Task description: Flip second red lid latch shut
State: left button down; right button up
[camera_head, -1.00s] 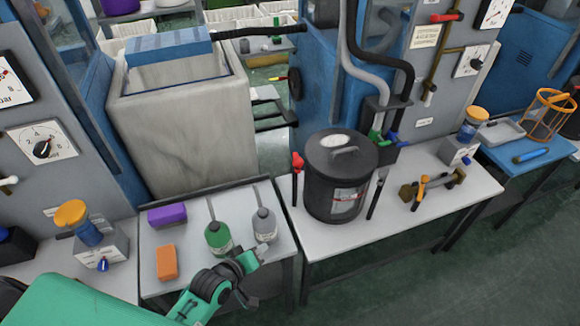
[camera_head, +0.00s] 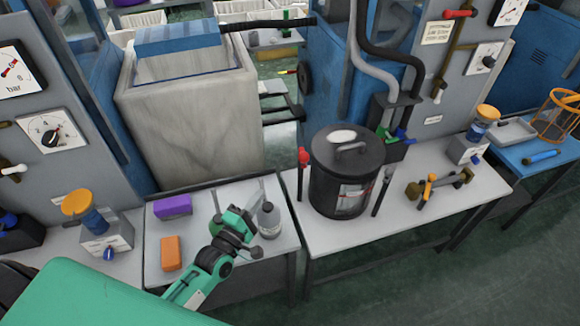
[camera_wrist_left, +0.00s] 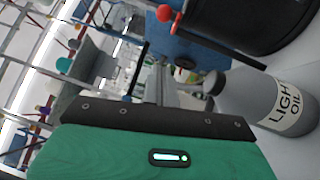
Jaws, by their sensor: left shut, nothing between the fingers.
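A black lidded canister (camera_head: 340,185) stands on the middle table. An upright black lever with a red knob (camera_head: 303,157) is at its left side. A second lever with a grey-looking top (camera_head: 383,190) stands at its right. The red-knobbed lever also shows at the top of the left wrist view (camera_wrist_left: 165,13), beyond the fingers. My left gripper (camera_head: 250,210) is shut and empty, over the left table by the grey oil bottle, apart from the canister. Its fingers (camera_wrist_left: 158,82) point toward the scene in the wrist view. My right gripper is out of view.
A grey "light oil" bottle (camera_head: 270,224) stands close right of my left gripper; its label shows in the wrist view (camera_wrist_left: 285,107). My arm mostly hides the green bottle. A purple block (camera_head: 173,206) and an orange block (camera_head: 171,252) lie left. Brass fittings (camera_head: 440,184) lie right.

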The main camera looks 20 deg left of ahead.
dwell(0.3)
pick_arm(q)
jog(key=p, duration=0.3)
send_near(302, 153)
jog(key=w+a+f, duration=0.1)
jog(key=w+a, duration=0.2)
jog(key=a, duration=0.1)
jog(key=w+d+p, duration=0.1)
jog(key=d, duration=0.1)
jog(key=w+d+p, duration=0.1)
jog(key=shift+w+d, duration=0.35)
jog(key=shift+d, duration=0.05)
